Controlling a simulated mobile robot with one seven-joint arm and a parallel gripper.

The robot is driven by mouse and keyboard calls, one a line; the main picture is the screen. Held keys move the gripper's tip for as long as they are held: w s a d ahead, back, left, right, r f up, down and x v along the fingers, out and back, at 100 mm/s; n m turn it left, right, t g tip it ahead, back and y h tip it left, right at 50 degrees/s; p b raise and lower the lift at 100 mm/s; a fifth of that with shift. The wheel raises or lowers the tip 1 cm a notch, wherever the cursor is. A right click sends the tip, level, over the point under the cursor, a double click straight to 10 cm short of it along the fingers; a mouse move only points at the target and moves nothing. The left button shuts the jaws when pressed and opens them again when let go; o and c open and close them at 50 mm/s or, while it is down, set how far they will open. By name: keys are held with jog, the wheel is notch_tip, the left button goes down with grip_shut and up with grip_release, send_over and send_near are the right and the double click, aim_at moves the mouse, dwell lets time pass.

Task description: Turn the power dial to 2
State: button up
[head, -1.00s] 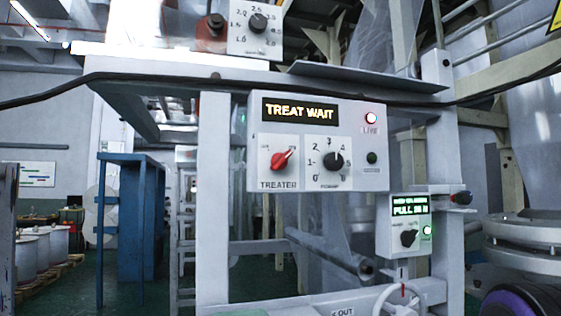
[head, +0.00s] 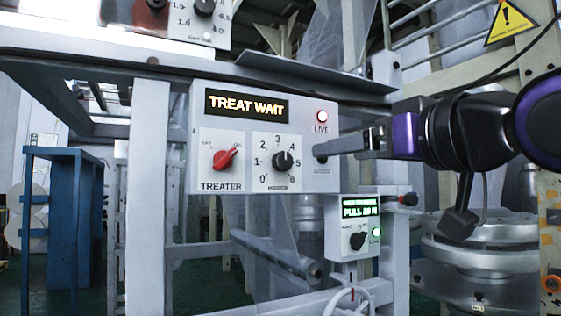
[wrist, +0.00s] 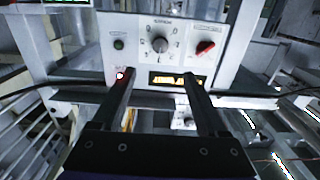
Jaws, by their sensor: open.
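The power dial (head: 283,161) is a black knob on a grey-white control box, with a numbered scale around it. Its exact setting is too small to read surely; its pointer seems to lie toward the right side of the scale. The dial also shows upside down in the wrist view (wrist: 159,45). My gripper (head: 322,151) reaches in from the right, its fingertips at the right part of the box. In the wrist view my gripper (wrist: 158,77) is open and empty, the dial lying beyond and between its fingertips, apart from them.
The red treater knob (head: 225,159) sits left of the dial. A lit "TREAT WAIT" display (head: 247,106) is above, with a red LIVE lamp (head: 322,117). A smaller box (head: 353,228) hangs below right. A shelf edge (head: 315,78) juts out above.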

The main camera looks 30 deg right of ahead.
aim_at(285, 162)
jog(key=w, duration=0.5)
jog(key=w+p, duration=0.1)
jog(key=w, duration=1)
jog(key=shift+w+a+p, duration=0.1)
jog(key=shift+a+p, duration=0.2)
jog(key=shift+a, duration=0.05)
grip_shut()
